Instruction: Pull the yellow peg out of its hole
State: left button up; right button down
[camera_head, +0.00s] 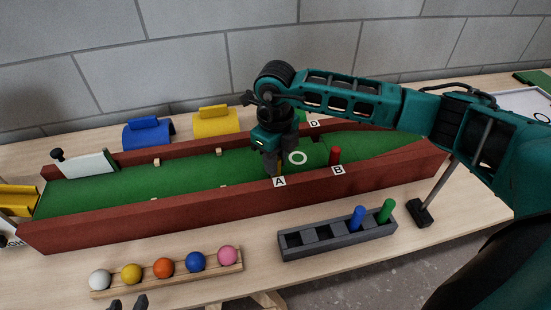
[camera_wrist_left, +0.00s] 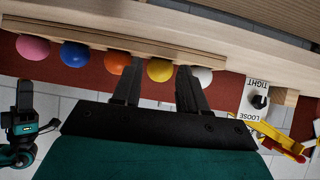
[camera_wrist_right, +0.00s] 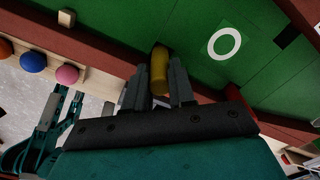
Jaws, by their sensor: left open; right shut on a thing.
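The yellow peg (camera_wrist_right: 159,68) is between the fingers of my right gripper (camera_wrist_right: 165,88) in the right wrist view, beside the red-brown wall of the green-floored trough. In the head view my right gripper (camera_head: 273,168) points down at the near wall by label A (camera_head: 279,182) and mostly hides the peg. I cannot tell whether the peg's lower end is in its hole. A red peg (camera_head: 335,156) stands upright by label B (camera_head: 338,170). My left gripper (camera_head: 129,304) is open and empty at the bottom edge, near the ball rack; it also shows in the left wrist view (camera_wrist_left: 160,78).
A grey block (camera_head: 290,254) holds a blue peg (camera_head: 357,218) and a green peg (camera_head: 386,211), with empty slots at its left. A wooden rack (camera_head: 215,274) carries several coloured balls. Blue (camera_head: 148,134) and yellow (camera_head: 215,122) arched pieces stand behind the trough (camera_head: 120,230).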

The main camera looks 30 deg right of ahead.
jog(key=shift+r+p, duration=1.55)
jog(key=shift+r, duration=0.75)
jog(key=shift+r+p, duration=1.05)
jog(key=shift+r, duration=0.5)
